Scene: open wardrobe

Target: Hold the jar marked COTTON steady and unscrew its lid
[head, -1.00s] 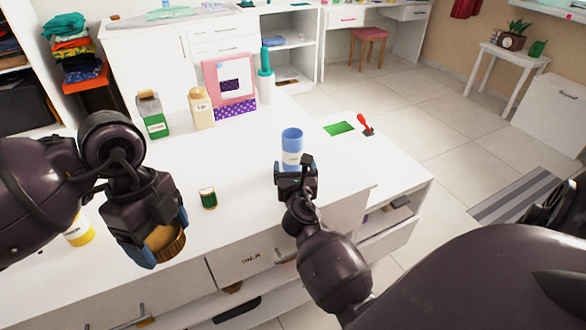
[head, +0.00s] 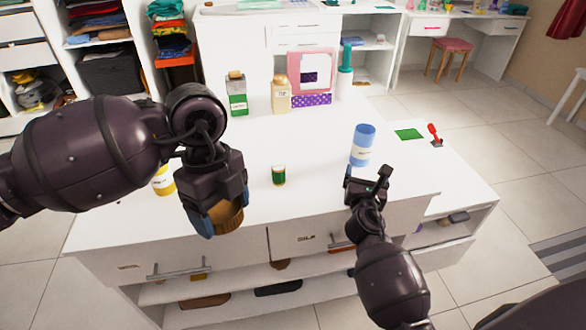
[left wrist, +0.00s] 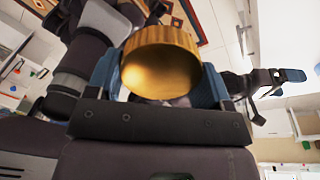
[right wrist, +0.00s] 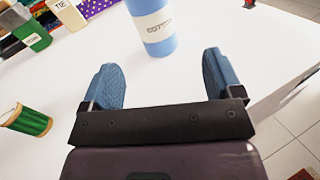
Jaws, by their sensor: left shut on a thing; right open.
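The blue jar marked COTTON (head: 362,148) stands upright on the white counter (head: 310,150); its label reads clearly in the right wrist view (right wrist: 158,38). Its upper end looks plain blue in the head view. My right gripper (head: 368,182) is open and empty on the near side of the jar, which stands beyond its spread fingers in the right wrist view. My left gripper (head: 220,212) is shut on a round golden-brown lid with a ribbed side (left wrist: 160,68), held well to the left of the jar, above the counter's front.
A green thread spool (head: 278,175) stands between the grippers. A yellow jar (head: 163,181) is partly behind my left arm. A red-handled thing (head: 435,135) lies right.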

